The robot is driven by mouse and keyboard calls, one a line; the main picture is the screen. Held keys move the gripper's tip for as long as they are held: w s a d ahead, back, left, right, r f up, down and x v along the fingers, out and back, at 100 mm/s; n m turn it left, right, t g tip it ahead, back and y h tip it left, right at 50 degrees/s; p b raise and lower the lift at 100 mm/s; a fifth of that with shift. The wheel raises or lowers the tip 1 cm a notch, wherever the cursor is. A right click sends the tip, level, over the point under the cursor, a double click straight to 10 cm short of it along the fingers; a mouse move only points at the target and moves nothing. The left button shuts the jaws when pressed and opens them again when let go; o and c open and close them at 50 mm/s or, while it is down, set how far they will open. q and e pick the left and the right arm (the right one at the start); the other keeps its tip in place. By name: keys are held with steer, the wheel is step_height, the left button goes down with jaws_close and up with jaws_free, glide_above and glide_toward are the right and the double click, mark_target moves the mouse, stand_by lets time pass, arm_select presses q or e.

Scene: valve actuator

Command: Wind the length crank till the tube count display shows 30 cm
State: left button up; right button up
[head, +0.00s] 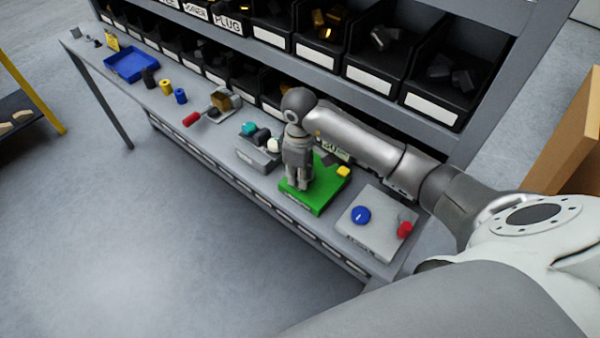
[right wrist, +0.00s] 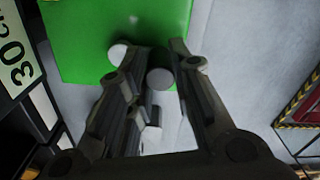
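A green unit (head: 318,198) stands on the grey bench, with a yellow piece (head: 343,171) at its right corner. My right gripper (head: 298,182) points down over it and hides much of its top. In the right wrist view, the fingers (right wrist: 152,65) sit close on both sides of a grey cylindrical crank handle (right wrist: 160,78). The gripper looks shut on it, though contact is hard to judge. My left gripper is not in view.
A grey box (head: 376,222) with a blue knob (head: 361,215) and a red knob (head: 404,229) stands to the right. A grey block with round buttons (head: 258,156) stands to the left. Black bins (head: 436,90) line the shelf behind. The floor in front is clear.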

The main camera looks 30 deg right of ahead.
steer(key=o, duration=0.4)
steer(key=shift+r, duration=3.75)
